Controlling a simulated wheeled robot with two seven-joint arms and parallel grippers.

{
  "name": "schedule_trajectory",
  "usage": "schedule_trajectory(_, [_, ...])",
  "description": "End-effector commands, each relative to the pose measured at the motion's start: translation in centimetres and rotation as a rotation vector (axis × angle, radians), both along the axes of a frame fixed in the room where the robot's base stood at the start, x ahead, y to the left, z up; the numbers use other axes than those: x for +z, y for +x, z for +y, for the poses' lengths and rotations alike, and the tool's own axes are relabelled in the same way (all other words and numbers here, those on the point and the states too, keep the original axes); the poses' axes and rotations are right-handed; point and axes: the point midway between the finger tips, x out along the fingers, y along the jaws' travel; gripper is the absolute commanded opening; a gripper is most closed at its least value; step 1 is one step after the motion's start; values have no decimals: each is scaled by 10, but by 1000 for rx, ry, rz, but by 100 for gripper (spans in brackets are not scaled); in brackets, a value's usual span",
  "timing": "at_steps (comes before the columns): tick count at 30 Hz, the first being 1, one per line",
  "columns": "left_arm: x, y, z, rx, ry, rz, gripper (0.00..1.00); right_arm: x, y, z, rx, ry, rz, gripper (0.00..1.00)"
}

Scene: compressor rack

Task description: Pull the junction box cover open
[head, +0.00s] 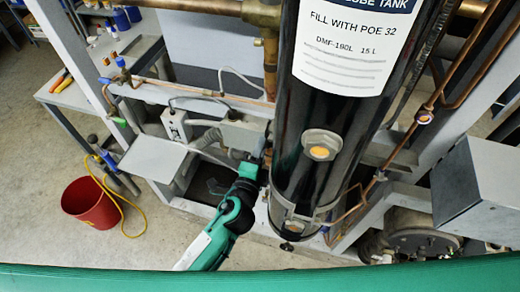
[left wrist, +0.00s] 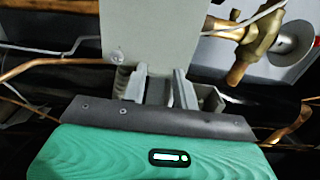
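My left gripper (head: 254,160) is at the end of the green arm, just left of the black tank's lower part. In the left wrist view its two grey fingers (left wrist: 159,75) stand apart, with a gap between them. A flat light grey panel (left wrist: 152,35) with a screw at its lower left lies straight ahead of the fingertips; I cannot tell whether they touch it. In the head view a grey box (head: 240,134) is just beyond the gripper, partly hidden. I cannot tell for sure which surface is the junction box cover. My right gripper is not in view.
The black tank (head: 325,120) stands close right of the gripper. A flat grey plate (head: 152,158) sticks out at left, near cables. Copper pipes (head: 200,93) cross behind. A grey box (head: 485,190) is at right. A red bucket (head: 90,203) stands on the floor.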

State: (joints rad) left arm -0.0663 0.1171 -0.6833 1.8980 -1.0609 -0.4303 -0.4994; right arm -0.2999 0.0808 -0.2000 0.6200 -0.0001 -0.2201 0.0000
Motion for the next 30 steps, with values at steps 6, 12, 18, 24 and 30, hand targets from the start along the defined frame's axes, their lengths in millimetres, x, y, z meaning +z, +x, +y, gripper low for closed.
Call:
schedule_trajectory(6, [-1,0,0,0,0,1,0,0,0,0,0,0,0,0])
schedule_trajectory(12, [0,-3,3,-26,3,1,0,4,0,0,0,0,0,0])
schedule_trajectory(18, [1,-13,11,-117,6,1,0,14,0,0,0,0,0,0])
schedule_trajectory(24, [2,-27,27,-274,9,1,0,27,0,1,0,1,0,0])
schedule_trajectory(30, [-1,-42,52,-450,9,2,0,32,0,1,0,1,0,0])
